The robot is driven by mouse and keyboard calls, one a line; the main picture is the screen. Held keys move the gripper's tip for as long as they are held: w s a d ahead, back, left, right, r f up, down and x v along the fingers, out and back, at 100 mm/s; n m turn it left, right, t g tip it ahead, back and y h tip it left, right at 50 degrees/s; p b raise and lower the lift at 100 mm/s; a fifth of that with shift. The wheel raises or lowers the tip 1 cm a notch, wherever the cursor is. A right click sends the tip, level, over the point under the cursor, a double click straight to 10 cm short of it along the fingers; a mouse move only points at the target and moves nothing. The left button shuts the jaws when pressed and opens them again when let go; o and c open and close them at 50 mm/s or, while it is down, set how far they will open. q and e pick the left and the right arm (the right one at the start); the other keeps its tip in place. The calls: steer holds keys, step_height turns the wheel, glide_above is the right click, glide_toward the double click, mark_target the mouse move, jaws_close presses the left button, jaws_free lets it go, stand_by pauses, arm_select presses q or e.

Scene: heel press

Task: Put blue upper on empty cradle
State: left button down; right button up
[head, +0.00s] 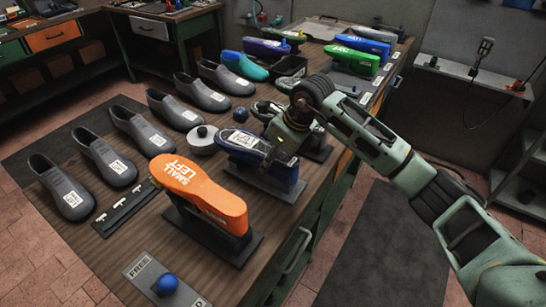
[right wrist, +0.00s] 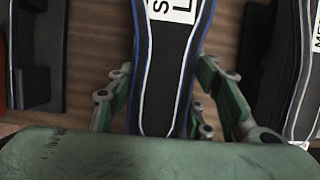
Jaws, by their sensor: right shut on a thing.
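The blue upper (head: 248,157) is dark with a blue rim and a white label, and lies lengthwise above a dark cradle base (head: 272,187) in the middle of the bench. It fills the centre of the right wrist view (right wrist: 165,75). My right gripper (head: 283,143) is shut on its near end, with fingers on both sides. I cannot tell whether the upper rests on the cradle or hangs just above it. An orange last (head: 200,190) marked SMALL LEFT sits on the neighbouring front cradle (head: 205,232). My left gripper is not in view.
Several grey shoes (head: 60,187) line the left side of the bench. A white round pot (head: 202,142) and a blue ball (head: 240,114) stand near the upper. A panel with a blue knob (head: 165,284) is at the front. Green (head: 351,60) and blue lasts stand at the back.

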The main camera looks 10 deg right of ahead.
steer(key=shift+f+b, duration=0.65)
stand_by(0.4)
steer(key=o, duration=1.4)
steer(key=shift+c, duration=0.2)
steer(key=v, duration=1.2)
